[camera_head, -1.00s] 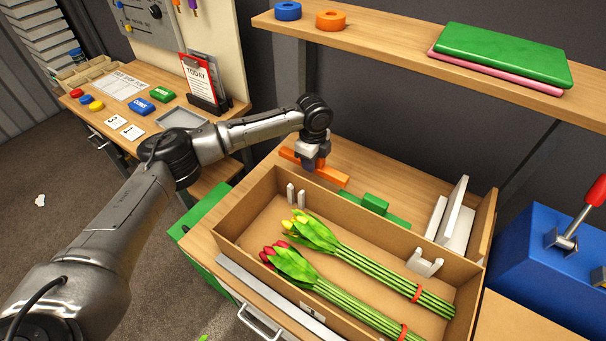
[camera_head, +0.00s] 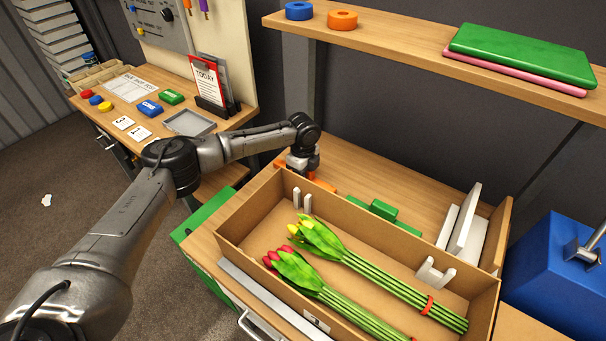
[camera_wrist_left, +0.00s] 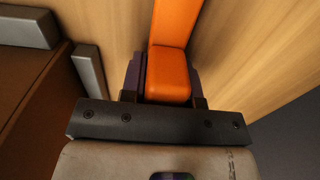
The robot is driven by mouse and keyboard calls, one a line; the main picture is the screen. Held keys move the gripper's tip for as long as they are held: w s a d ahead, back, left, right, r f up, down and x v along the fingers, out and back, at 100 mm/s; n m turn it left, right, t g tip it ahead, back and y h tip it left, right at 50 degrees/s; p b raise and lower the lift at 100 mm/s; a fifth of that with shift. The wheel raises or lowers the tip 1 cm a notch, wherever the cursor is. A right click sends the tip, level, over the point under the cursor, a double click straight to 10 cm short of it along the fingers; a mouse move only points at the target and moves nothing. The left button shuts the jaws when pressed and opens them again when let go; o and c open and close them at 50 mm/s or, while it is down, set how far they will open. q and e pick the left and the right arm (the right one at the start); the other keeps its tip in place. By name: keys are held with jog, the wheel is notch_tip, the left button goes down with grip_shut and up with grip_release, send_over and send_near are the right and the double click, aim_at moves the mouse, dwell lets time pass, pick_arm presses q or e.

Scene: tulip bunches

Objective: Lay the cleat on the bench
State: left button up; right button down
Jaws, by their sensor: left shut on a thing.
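The orange cleat (camera_head: 325,185) is in my left gripper (camera_head: 302,168), at the bench surface behind the carton's back left corner. The carton wall and the gripper hide part of it, and I cannot tell whether it touches the bench. In the left wrist view the orange cleat (camera_wrist_left: 173,48) runs up from between the dark fingers of my left gripper (camera_wrist_left: 167,78), which are shut on it. The wooden bench (camera_head: 350,160) shows around it. My right gripper is not in view.
The cardboard carton (camera_head: 262,208) holds tulip bunches (camera_head: 375,275) and white supports. A green piece (camera_head: 383,209) lies behind its back wall. White panels (camera_head: 462,225) stand at the right. A shelf (camera_head: 420,60) overhangs the back; a blue box (camera_head: 555,275) is far right.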

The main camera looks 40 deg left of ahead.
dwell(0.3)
pick_arm(q)
jog(key=o, duration=1)
jog(key=shift+c, duration=0.2)
notch_tip(320, 180, up, 11)
jog(key=p, duration=0.3)
jog(key=shift+f, duration=0.1)
jog(key=shift+r, duration=0.7)
